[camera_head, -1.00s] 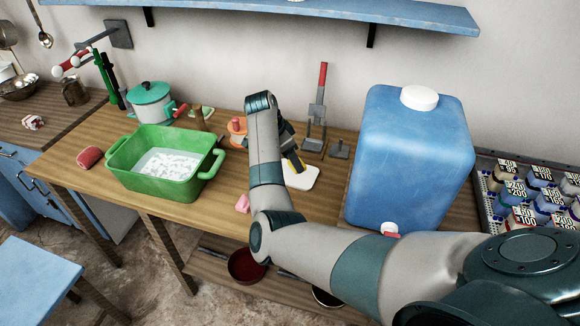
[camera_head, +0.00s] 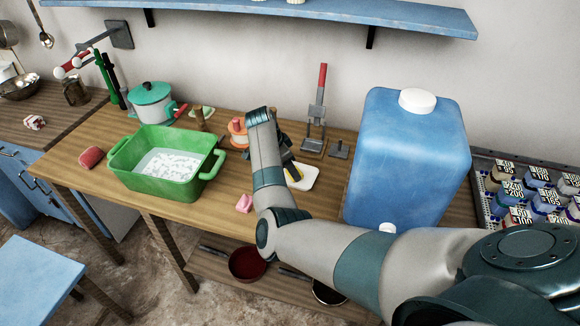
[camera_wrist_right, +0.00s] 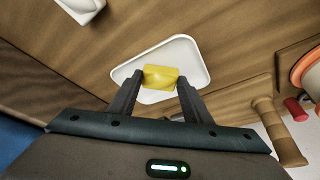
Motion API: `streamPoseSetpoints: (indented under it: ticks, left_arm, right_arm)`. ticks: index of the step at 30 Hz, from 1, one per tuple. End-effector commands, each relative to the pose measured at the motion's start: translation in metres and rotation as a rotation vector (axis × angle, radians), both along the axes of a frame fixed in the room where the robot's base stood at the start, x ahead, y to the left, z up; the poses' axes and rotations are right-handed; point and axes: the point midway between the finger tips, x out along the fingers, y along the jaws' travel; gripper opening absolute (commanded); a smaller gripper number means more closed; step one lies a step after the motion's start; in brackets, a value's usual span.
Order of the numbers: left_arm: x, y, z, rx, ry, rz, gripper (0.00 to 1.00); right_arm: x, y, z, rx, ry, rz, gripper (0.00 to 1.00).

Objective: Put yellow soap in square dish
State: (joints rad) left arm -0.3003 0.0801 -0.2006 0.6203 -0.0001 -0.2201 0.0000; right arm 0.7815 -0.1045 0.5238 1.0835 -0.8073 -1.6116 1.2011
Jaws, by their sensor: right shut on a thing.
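The yellow soap (camera_wrist_right: 160,77) is between the fingertips of my right gripper (camera_wrist_right: 158,84), which is shut on it. In the wrist view it lies over the white dish (camera_wrist_right: 184,54), a rounded square with a low rim; I cannot tell whether the soap touches it. In the head view my right arm hides most of the gripper, and the white dish (camera_head: 304,178) shows beside it on the wooden table. Only a bit of yellow shows there. My left gripper is not in view.
A green basin (camera_head: 140,185) with suds stands left of my arm. A pink piece (camera_head: 243,203) lies near the front edge. A large blue canister (camera_head: 405,165) stands to the right. An orange-and-white item (camera_head: 237,130) and a metal stand (camera_head: 314,125) are behind.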

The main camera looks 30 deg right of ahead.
Motion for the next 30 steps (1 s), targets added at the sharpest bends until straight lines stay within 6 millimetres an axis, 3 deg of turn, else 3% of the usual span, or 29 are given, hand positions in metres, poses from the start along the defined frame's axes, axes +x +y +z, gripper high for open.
streamPoseSetpoints:
  ticks: [12, 13, 15, 30]
  left_arm:
    - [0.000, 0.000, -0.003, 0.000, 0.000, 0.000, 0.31]
    - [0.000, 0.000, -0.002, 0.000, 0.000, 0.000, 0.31]
    - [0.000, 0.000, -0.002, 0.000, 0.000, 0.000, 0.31]
    - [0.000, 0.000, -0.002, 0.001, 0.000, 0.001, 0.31]
  right_arm:
    - [0.000, 0.000, -0.005, 0.000, 0.000, 0.000, 0.18]
    - [0.000, 0.000, -0.004, 0.000, -0.001, 0.000, 0.52]
    - [0.000, 0.000, -0.004, 0.000, -0.001, 0.000, 0.63]
    - [0.002, 0.003, 0.005, -0.001, -0.004, 0.002, 0.63]
